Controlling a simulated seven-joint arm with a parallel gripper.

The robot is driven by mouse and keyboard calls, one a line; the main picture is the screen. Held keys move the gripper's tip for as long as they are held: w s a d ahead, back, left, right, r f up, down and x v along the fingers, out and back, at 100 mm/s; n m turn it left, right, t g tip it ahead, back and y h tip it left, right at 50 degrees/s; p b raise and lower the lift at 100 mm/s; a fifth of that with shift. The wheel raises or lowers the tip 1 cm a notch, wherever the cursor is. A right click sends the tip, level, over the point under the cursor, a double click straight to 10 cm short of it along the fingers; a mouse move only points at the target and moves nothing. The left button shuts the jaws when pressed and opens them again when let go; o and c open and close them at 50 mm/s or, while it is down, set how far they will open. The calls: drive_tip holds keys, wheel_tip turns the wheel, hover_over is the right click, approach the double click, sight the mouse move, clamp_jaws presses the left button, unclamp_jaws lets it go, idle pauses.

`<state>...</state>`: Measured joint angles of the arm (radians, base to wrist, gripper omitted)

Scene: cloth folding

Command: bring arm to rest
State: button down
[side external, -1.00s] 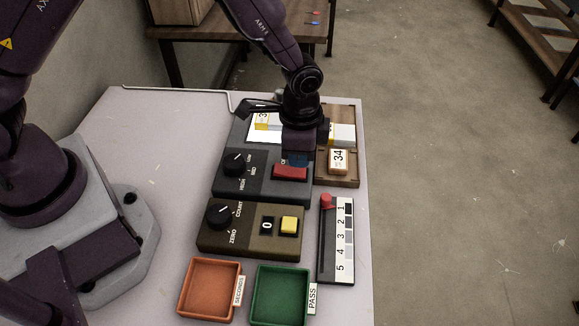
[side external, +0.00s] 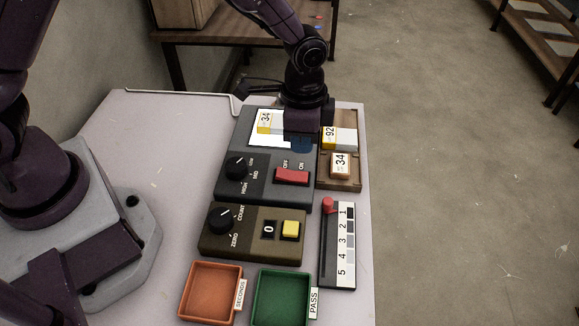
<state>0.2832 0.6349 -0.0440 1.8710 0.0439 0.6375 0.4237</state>
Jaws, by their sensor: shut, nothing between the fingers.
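My gripper (side external: 302,146) is at the end of my dark purple arm, over the back right of the grey control box (side external: 225,188). It points down near the box's white panel (side external: 268,140) and is shut with nothing in it. The fingertips are small and dark in this view. A block labelled 34 (side external: 264,121) lies on the white panel. My gripper's body hides part of the panel and the back of the box.
A wooden tray (side external: 348,184) holds blocks labelled 92 (side external: 340,137) and 34 (side external: 340,165). In front are a counter box (side external: 245,246), a slider strip (side external: 338,250), an orange tray (side external: 210,292) and a green tray (side external: 281,297). The table's left middle is clear.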

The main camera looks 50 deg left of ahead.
drive_tip(key=s, duration=0.1)
drive_tip(key=s+a+n+g, duration=0.1)
drive_tip(key=shift+s+r, duration=0.2)
drive_tip(key=shift+s, duration=0.2)
drive_tip(key=s+a+r+n+t, duration=0.2)
drive_tip(key=s+a+r, duration=0.1)
drive_tip(key=s+r, duration=0.2)
drive_tip(key=s+a+r+n+t, duration=0.2)
drive_tip(key=s+a+r+n, duration=0.1)
drive_tip(key=r, duration=0.7)
drive_tip(key=s+a+r+n+t, duration=0.2)
drive_tip(key=s+a+r+n, duration=0.1)
drive_tip(key=s+a+r, duration=0.2)
wheel_tip(320, 180, up, 3)
drive_tip(key=s, duration=0.2)
drive_tip(key=shift+s+a+t, duration=0.25)
drive_tip(key=shift+s+t, duration=0.05)
drive_tip(key=c, duration=1.8)
unclamp_jaws()
drive_tip(key=shift+f, duration=0.1)
